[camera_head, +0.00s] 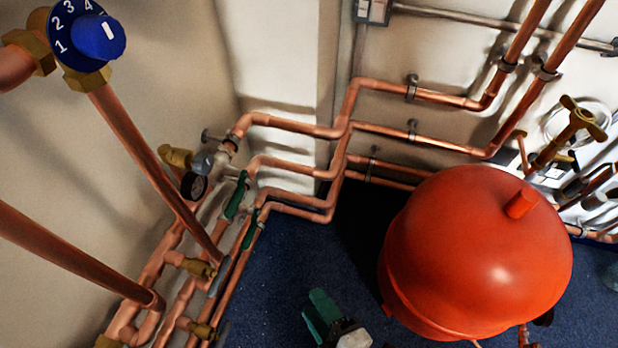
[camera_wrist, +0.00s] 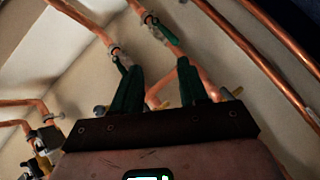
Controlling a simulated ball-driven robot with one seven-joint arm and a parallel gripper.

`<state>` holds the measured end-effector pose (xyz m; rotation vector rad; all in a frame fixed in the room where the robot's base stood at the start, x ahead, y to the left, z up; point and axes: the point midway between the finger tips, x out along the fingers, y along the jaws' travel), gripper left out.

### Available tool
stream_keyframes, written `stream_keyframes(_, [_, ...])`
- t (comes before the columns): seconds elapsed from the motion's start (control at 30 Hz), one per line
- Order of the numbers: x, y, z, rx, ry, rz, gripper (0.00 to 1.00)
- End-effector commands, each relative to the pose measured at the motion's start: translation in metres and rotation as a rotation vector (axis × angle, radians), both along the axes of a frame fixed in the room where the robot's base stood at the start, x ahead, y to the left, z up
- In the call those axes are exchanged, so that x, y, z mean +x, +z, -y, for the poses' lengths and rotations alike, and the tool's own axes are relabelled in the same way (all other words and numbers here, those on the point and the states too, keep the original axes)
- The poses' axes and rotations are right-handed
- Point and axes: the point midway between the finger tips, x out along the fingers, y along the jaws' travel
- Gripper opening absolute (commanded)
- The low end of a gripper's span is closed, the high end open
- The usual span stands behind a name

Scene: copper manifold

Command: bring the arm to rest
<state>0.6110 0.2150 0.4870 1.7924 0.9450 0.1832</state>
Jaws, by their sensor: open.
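My gripper (camera_wrist: 158,70) shows in the wrist view with its two dark green fingers apart. Nothing is held between them. Copper pipes and the wall lie beyond the fingertips; I cannot tell the exact distance. I do not make out my arm or gripper clearly in the head view.
Copper pipes (camera_head: 290,124) with green-handled valves (camera_head: 236,196) run along the wall. A blue numbered dial (camera_head: 98,37) is at upper left. A red tank (camera_head: 470,250) stands at right. A green and grey object (camera_head: 325,316) is at the bottom. Blue floor (camera_head: 275,270) shows between.

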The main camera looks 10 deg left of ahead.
Motion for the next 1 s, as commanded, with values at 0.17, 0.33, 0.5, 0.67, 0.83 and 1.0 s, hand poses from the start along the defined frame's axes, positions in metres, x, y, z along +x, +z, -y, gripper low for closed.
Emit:
stream_keyframes(0.17, [0.040,-0.025,0.087,0.008,-0.389,-0.322,0.43])
stream_keyframes(0.33, [0.037,-0.046,0.168,0.065,-0.753,-0.629,0.43])
stream_keyframes(0.5, [0.005,-0.056,0.232,0.153,-1.094,-0.912,0.43])
stream_keyframes(0.67, [-0.030,-0.058,0.267,0.228,-1.334,-1.113,0.43])
stream_keyframes(0.83, [-0.066,-0.053,0.288,0.295,-1.532,-1.280,0.43])
stream_keyframes(1.0, [-0.081,-0.027,0.294,0.317,-1.609,-1.351,0.43])
